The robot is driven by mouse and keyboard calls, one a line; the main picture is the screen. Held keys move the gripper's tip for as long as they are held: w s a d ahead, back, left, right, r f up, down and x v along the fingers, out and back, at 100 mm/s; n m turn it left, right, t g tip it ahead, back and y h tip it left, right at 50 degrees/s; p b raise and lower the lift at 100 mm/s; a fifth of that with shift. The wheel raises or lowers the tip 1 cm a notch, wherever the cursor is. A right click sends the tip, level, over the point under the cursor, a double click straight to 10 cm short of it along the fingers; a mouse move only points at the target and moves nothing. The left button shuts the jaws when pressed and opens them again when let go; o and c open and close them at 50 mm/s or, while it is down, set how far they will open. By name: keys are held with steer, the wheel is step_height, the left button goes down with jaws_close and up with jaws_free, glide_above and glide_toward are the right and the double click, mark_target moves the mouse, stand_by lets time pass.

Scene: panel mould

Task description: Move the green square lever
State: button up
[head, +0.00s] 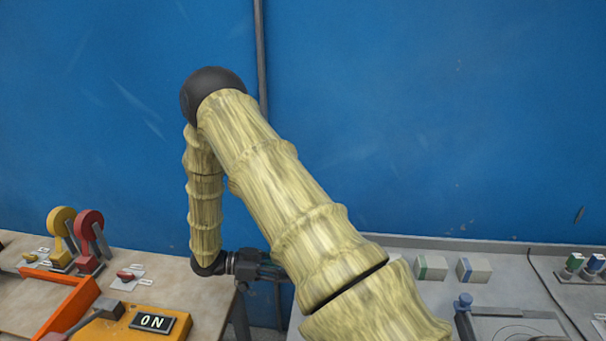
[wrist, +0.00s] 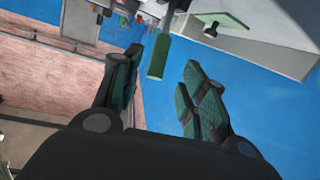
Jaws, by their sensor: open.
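In the wrist view, a green rectangular bar (wrist: 158,57) shows beyond and between my fingertips, apart from them as far as I can see. A flat green square plate (wrist: 222,24) shows above it to the right, against a pale surface. I cannot tell which of these is the green square lever. In the head view, small upright handles with green and blue tops (head: 574,262) stand at the far right. My gripper (wrist: 157,88) is open and empty. In the head view my gripper (head: 268,268) is low in the middle, its fingers partly hidden behind my arm.
A wooden bench at left holds yellow (head: 62,222) and red (head: 89,225) round levers, an orange frame (head: 70,305) and an ON display (head: 153,322). A grey bench at right holds green-striped (head: 432,267) and blue-striped (head: 474,270) blocks. A gap separates the benches before a blue wall.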

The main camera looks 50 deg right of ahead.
steer(key=v, duration=0.5)
steer(key=shift+w+a, duration=0.25)
steer(key=shift+w, duration=0.05)
steer(key=shift+s+d, duration=0.1)
stand_by(0.4)
